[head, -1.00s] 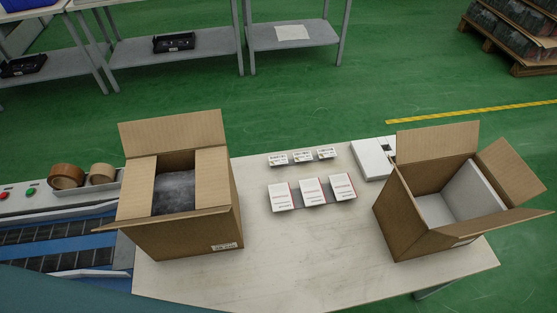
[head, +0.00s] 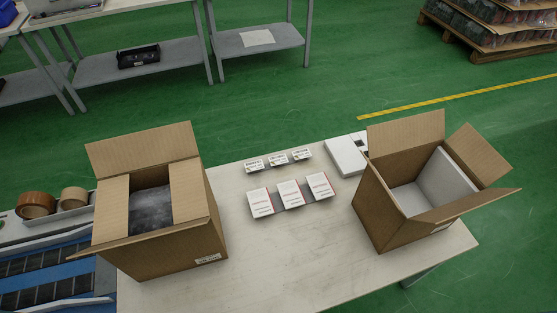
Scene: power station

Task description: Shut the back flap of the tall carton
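The left carton (head: 175,258), which looks like the tall one, stands on the light table (head: 262,255). Its back flap (head: 143,150) stands up and leans backward, open. Its left side flap (head: 113,208) and right side flap (head: 188,188) lie folded inward over the opening. A grey, wrapped-looking filling (head: 151,212) shows between them. The front flap (head: 150,241) sticks outward toward me, seen nearly edge-on. Neither of my grippers is in view.
An open carton (head: 378,212) with a white inner panel (head: 444,180) stands at the table's right. Several small white boxes (head: 290,194) lie between the cartons. Tape rolls (head: 74,198) and a conveyor (head: 45,265) are at the left. The table's front middle is clear.

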